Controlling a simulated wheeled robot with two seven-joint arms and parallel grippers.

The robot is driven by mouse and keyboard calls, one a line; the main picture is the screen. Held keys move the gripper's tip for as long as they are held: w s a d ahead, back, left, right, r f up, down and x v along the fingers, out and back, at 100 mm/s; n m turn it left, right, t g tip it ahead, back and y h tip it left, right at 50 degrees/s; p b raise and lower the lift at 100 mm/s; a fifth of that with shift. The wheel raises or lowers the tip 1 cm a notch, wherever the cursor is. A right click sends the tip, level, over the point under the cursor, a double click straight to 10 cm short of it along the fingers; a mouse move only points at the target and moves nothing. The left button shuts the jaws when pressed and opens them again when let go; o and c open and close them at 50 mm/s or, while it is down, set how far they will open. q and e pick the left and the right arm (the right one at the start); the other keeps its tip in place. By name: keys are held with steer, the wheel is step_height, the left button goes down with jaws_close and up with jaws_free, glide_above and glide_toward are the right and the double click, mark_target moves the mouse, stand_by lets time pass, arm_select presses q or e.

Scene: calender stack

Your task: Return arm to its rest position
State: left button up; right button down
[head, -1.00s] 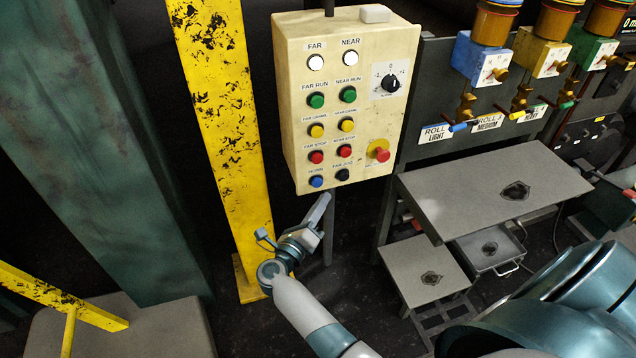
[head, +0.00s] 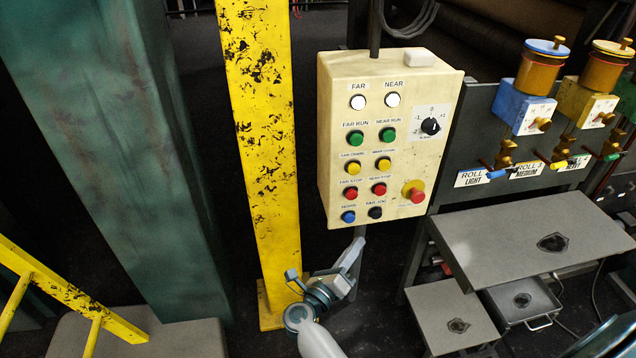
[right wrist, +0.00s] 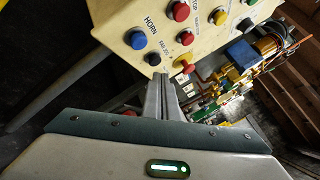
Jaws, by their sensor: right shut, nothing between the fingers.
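My right gripper (head: 354,250) is below the lower edge of the cream control box (head: 335,130) in the head view, its fingers pointing up. The fingers are together with nothing between them. In the right wrist view the shut fingers (right wrist: 162,97) point toward the box's lower face (right wrist: 150,25), near the blue HORN button (right wrist: 137,40) and a black button (right wrist: 153,59). Whether the fingertips touch the box cannot be told. My left gripper is not in view.
A yellow post (head: 262,150) stands left of the box, with a green column (head: 110,150) further left. A yellow rail (head: 60,290) is at lower left. Grey tables (head: 480,235) and lubricator-like units with blue and yellow blocks (head: 522,105) are at right. Dark floor lies below the box.

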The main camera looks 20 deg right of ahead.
steer(key=w+a+f+n+t+y, duration=0.2)
steer(key=a+f+n+t+y, duration=0.5)
steer(key=n, duration=0.8)
steer(key=s+a+f+n+y, duration=0.5)
steer(key=a+f+n+y, duration=0.4)
steer(key=f+n, duration=0.25)
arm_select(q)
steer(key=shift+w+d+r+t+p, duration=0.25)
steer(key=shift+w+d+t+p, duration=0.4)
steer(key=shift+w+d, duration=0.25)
arm_select(e)
steer(key=s+f+n+g, duration=0.5)
steer(key=s+f+n, duration=0.2)
steer(key=s+f, duration=0.4)
steer(key=s+f+n+g+y, duration=0.1)
steer(key=s+f+n+g, duration=0.5)
steer(key=s+f, duration=0.5)
steer(key=s+d+n, duration=0.1)
steer(key=s, duration=0.3)
steer(key=shift+s, duration=0.2)
steer(key=shift+w+a, duration=0.1)
steer(key=shift+w, duration=0.05)
